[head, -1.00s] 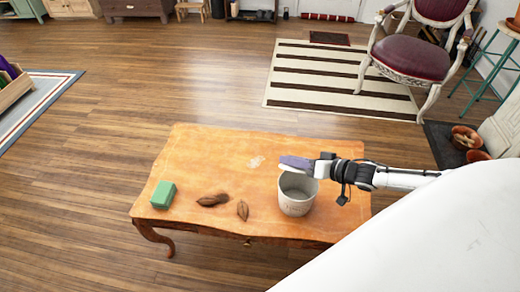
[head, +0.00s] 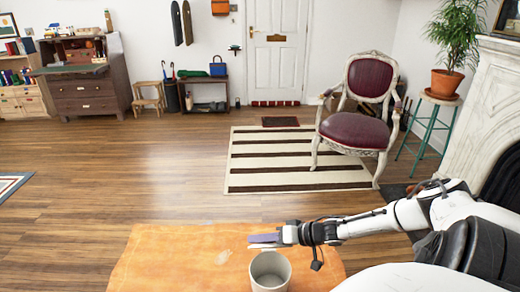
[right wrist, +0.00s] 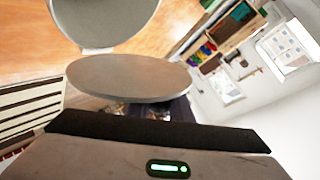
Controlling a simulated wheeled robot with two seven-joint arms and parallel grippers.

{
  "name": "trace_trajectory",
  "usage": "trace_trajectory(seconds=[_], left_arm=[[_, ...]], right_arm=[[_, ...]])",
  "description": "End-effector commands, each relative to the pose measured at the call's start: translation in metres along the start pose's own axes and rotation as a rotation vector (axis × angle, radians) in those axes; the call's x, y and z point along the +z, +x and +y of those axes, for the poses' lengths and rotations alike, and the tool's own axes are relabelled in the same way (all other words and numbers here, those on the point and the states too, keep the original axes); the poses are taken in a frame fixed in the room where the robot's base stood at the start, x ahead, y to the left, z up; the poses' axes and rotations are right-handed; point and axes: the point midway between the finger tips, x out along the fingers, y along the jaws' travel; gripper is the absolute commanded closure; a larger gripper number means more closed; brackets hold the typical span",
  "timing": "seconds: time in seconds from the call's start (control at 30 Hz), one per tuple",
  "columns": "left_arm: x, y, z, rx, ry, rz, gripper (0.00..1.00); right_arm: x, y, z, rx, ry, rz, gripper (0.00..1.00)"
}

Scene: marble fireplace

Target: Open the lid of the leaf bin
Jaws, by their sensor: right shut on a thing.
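The leaf bin (head: 269,284), a pale grey round pail, stands on the orange wooden table. Its open mouth shows in the head view, with its lower part cut off by the frame. My right gripper (head: 264,239) is just above the bin's far rim, shut on the lid. In the right wrist view the lid (right wrist: 130,78) is a grey disc close in front of the gripper, with the bin (right wrist: 100,20) partly showing beyond it. Whether the lid touches the bin is unclear. My left gripper is out of view.
The table (head: 165,265) has bare room left of the bin; its near part is out of frame. A striped rug (head: 290,160) and a red-seated chair (head: 355,130) are beyond it. A marble fireplace (head: 487,115) stands at the right. Wooden floor is free on the left.

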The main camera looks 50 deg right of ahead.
Motion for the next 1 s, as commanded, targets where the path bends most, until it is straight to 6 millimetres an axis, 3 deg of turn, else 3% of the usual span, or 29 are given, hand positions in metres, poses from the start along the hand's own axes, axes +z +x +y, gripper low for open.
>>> trace_trajectory(seconds=[0.73, 0.77, 0.87, 1.0], left_arm=[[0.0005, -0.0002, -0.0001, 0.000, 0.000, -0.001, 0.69], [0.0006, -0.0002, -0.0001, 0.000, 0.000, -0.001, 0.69], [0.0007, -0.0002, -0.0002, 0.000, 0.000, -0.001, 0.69], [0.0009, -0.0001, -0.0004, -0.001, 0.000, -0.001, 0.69]], right_arm=[[-0.0015, 0.0005, -0.0021, -0.005, 0.000, 0.003, 1.00], [-0.0014, 0.0005, -0.0021, -0.005, 0.001, 0.003, 0.80], [-0.0012, 0.0005, -0.0019, -0.004, 0.000, 0.003, 0.63], [-0.0008, 0.0003, -0.0013, -0.003, 0.000, 0.002, 0.62]])
